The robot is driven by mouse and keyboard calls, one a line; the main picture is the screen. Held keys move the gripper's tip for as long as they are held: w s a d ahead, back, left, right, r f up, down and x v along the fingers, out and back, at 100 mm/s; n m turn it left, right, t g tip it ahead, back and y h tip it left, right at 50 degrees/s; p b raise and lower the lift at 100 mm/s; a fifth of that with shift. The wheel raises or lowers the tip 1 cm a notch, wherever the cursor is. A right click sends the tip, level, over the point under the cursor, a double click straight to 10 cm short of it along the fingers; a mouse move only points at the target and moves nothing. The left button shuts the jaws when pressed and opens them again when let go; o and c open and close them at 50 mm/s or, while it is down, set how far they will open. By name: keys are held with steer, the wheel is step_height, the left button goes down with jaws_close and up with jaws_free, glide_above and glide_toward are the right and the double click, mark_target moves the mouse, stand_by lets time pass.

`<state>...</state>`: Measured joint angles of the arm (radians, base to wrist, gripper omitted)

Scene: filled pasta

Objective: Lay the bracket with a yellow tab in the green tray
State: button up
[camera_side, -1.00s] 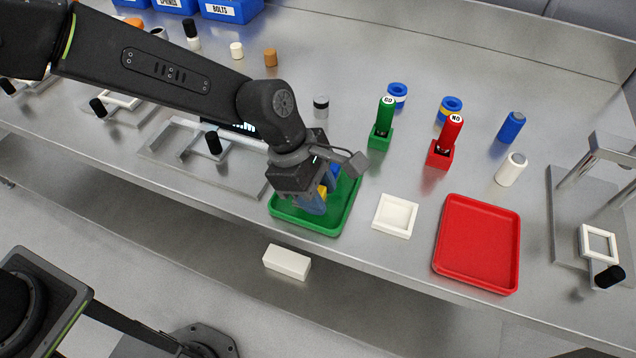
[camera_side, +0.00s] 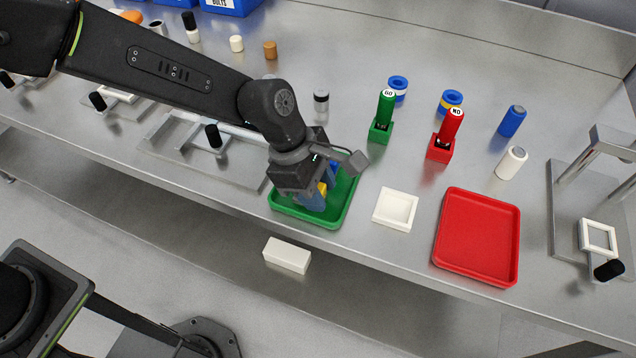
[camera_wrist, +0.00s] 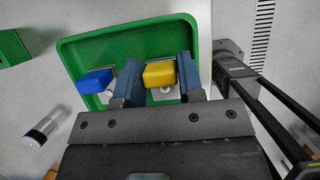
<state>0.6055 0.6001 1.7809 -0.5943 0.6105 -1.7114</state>
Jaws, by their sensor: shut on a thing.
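The green tray (camera_side: 335,222) lies on the metal bench, and its rim also shows in the wrist view (camera_wrist: 128,37). My gripper (camera_side: 314,200) points down into it. In the wrist view, my gripper (camera_wrist: 159,80) is shut on the bracket with a yellow tab (camera_wrist: 160,74), one blue finger on each side of it. The bracket's pale metal part shows below the tab; whether it touches the tray floor cannot be told. A bracket with a blue tab (camera_wrist: 95,81) is in the tray too, just left of the left finger. In the side view it is partly hidden behind my gripper.
A white square dish (camera_side: 395,208) and a red tray (camera_side: 477,237) stand to the right. Green (camera_side: 382,118) and red (camera_side: 445,138) gauge holders stand behind the trays. A metal fixture (camera_side: 205,150) is to the left. The bench's front edge is close to the green tray.

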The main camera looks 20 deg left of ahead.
steer(key=o, duration=1.1)
steer(key=shift+c, duration=0.2)
steer(key=shift+s, duration=0.1)
steer(key=v, duration=1.3)
steer(key=shift+w+a+r, duration=0.2)
steer(key=shift+r, duration=0.15)
